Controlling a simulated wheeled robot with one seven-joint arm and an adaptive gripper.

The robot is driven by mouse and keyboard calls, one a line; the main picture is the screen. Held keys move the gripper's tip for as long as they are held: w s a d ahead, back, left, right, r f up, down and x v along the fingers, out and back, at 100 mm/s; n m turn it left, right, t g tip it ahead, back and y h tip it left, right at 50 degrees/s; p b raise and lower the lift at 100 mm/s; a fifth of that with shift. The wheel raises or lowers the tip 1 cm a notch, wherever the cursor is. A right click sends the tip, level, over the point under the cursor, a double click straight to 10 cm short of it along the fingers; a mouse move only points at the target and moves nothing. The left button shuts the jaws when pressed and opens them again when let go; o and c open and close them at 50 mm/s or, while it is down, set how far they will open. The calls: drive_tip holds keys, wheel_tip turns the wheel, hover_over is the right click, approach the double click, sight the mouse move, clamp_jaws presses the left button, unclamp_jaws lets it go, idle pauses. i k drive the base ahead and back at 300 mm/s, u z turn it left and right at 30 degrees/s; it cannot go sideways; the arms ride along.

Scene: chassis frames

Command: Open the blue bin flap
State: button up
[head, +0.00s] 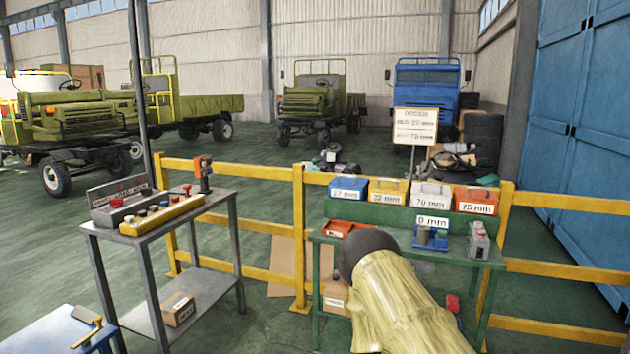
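The blue bin (348,188) is the leftmost in a row of bins at the back of the green workbench (470,258). It has a white label on its front that seems to read 27 mm. Its lid or flap looks down, but it is too small to be sure. My arm, in a pale yellow-green cover with a dark rounded end, reaches in from the lower right over the bench front. That dark end is below and in front of the blue bin, apart from it. I see no gripper fingers.
To the right of the blue bin are a yellow bin (388,192), a grey bin (431,196) and an orange bin (476,200). A blue holder (430,238) and a grey device (478,241) stand on the bench. A yellow railing (297,235) runs behind. A control-panel table (150,213) is left.

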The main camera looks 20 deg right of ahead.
sight(341, 180)
drive_tip(key=u, duration=0.7)
drive_tip(key=i, duration=1.15)
drive_tip(key=z, duration=0.6)
drive_tip(key=i, duration=0.55)
drive_tip(key=z, duration=0.7)
